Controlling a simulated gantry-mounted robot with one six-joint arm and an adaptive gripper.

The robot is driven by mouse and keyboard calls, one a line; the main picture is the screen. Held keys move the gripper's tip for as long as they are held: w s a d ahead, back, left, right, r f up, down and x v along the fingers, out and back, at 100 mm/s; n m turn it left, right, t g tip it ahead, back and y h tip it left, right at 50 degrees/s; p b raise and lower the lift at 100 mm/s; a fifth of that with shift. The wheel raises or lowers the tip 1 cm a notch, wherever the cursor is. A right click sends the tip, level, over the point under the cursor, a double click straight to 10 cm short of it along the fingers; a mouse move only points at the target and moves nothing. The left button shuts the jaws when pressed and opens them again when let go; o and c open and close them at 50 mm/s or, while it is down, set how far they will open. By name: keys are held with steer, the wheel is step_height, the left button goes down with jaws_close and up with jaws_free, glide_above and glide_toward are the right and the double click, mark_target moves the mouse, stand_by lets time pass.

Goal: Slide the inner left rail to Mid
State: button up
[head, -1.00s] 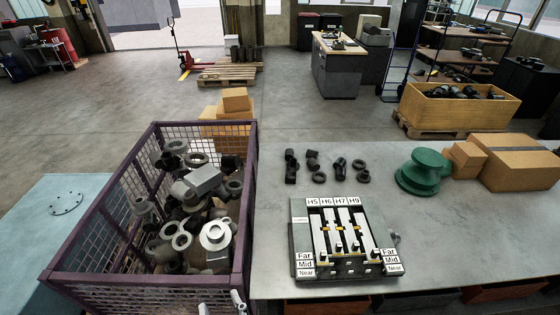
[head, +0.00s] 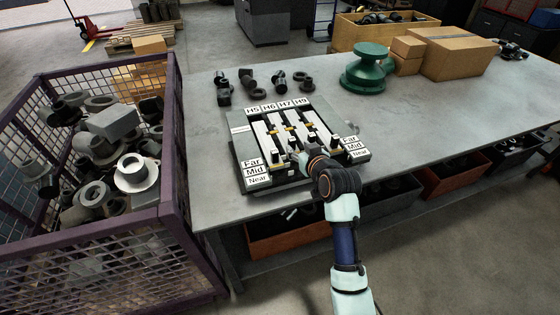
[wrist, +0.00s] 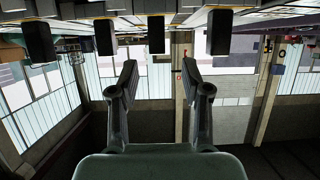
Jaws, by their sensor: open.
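A slide fixture (head: 240,150) lies on the grey bench, with four pale rails labelled H5, H6, H7 and H9. Far, Mid and Near plates stand at its front left and right corners. The inner left rail, H6 (head: 278,128), has a black knob (head: 292,146) toward its front end; its exact mark cannot be read. My gripper (head: 304,158) is at the fixture's front edge, its fingers mostly hidden by my wrist. In the wrist view my gripper (wrist: 160,64) is open and empty, both fingers apart. Several black blocks (wrist: 156,38) line the top, beyond the fingertips.
A purple mesh bin (head: 172,140) of metal parts stands left of the bench. Several dark fittings (head: 250,82) lie behind the fixture. A green flanged part (head: 367,72) and cardboard boxes (head: 455,52) stand at the back right. The bench (head: 420,110) right of the fixture is clear.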

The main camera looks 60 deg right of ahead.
mark_target(293, 142)
steer(key=shift+d+f, duration=0.1)
steer(key=shift+d, duration=0.15)
steer(key=b+x, duration=0.2)
steer(key=x, duration=0.5)
steer(key=shift+w+d, duration=0.2)
steer(key=shift+w, duration=0.05)
jaws_close()
